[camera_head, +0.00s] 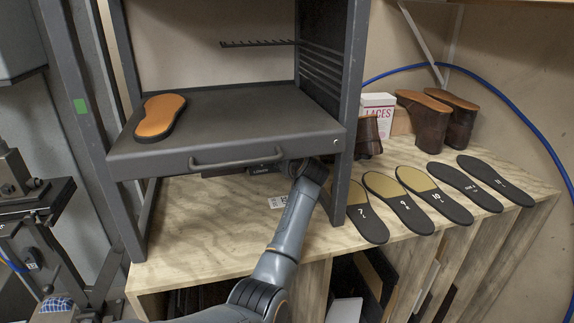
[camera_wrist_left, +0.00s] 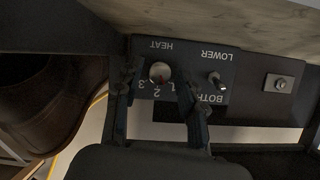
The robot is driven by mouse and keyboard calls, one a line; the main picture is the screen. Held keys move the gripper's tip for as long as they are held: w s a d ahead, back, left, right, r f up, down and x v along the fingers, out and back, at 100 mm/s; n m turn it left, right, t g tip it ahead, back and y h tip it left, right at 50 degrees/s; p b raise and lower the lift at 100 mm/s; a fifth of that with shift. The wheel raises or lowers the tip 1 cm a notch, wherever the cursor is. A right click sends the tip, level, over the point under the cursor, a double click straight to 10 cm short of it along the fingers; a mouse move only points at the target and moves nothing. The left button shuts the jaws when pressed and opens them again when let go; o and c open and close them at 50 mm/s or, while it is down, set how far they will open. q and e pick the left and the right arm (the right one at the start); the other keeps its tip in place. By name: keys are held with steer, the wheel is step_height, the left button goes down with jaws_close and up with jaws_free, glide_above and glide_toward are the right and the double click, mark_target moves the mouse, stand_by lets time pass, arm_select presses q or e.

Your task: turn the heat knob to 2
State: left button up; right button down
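The heat knob (camera_wrist_left: 160,72) is a small round metal knob on a dark panel. In the head view my left gripper (camera_head: 312,168) is under the drawer-like shelf's right front, where the knob is hidden. My right gripper is not in view.
A toggle switch (camera_wrist_left: 215,79) marked LOWER and BOTH sits beside the knob. The grey shelf (camera_head: 240,115) with a handle (camera_head: 237,161) carries an orange-topped sole (camera_head: 160,117). Several insoles (camera_head: 412,206), brown boots (camera_head: 424,118) and a laces box (camera_head: 378,110) stand on the wooden bench.

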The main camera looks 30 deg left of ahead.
arm_select(q)
steer(key=shift+d, duration=0.1)
steer(key=v, duration=1.1)
steer(key=shift+s+d+r, duration=0.2)
steer(key=shift+s+d, duration=0.05)
steer(key=shift+d, duration=0.05)
